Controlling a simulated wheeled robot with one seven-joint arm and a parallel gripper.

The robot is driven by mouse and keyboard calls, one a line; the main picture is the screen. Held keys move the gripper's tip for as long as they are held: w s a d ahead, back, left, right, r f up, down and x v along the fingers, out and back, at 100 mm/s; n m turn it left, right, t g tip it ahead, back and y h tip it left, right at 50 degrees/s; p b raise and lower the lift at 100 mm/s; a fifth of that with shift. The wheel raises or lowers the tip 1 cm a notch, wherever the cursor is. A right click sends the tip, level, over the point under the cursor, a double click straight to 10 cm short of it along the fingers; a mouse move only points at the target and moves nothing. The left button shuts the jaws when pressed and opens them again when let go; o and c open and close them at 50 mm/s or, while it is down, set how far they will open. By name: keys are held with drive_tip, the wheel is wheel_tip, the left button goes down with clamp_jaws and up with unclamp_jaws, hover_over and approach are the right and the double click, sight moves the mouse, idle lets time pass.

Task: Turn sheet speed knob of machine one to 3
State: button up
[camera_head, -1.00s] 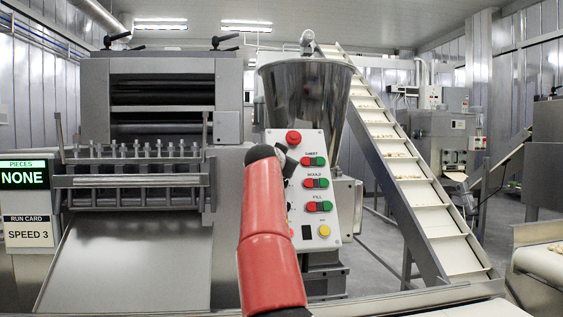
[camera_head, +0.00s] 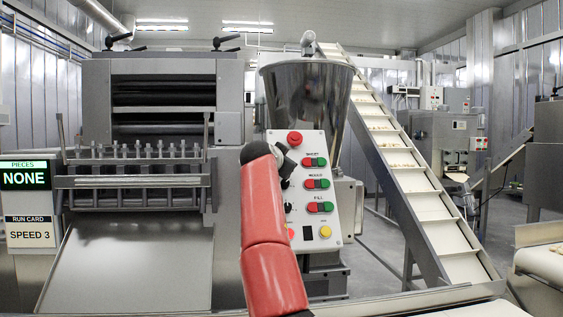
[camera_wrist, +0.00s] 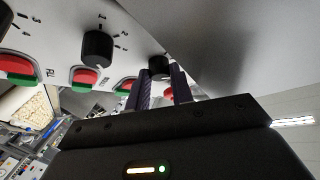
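The control panel (camera_head: 325,190) of the machine faces me, with red-green button pairs and a red stop button. In the wrist view a black knob (camera_wrist: 158,67) sits at the fingertips of my gripper (camera_wrist: 160,78). The two fingers are apart, one on each side of it; I cannot tell whether they touch it. A second black knob (camera_wrist: 97,48) with a printed scale lies to its left. My red arm covers the left part of the panel in the head view, where a small black knob (camera_head: 288,207) shows beside it. The knob settings are not readable.
A run card (camera_head: 31,232) reads SPEED 3, and the display (camera_head: 26,178) above it reads NONE. A steel hopper (camera_head: 306,95) stands behind the panel. An inclined conveyor (camera_head: 410,180) rises at right. A grey roller machine (camera_head: 150,110) stands at left.

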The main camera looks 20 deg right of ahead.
drive_tip(key=o, duration=0.5)
drive_tip(key=shift+n, duration=0.4)
